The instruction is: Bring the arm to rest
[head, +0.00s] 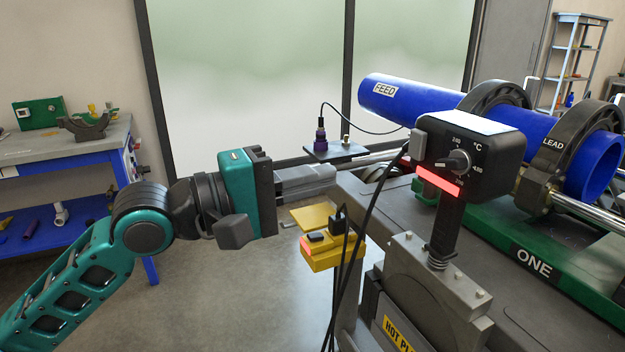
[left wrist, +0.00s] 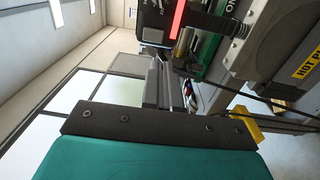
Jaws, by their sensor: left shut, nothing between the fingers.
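My left arm comes in from the left in the head view, teal and black, stretched out to the right. Its gripper (head: 318,178) is shut with nothing between the grey fingers. It is held level in front of the window, left of the cart and the black control box. In the left wrist view the teal gripper body fills the bottom and the shut fingers (left wrist: 160,85) point away from the camera. My right gripper is not in view.
The control box (head: 470,150) stands on the hot plate unit (head: 420,285), right of my gripper. A blue pipe (head: 410,97) lies clamped on the cart behind it. A yellow box (head: 335,253) is below the fingers. Cables hang close by. A blue workbench (head: 70,155) stands left.

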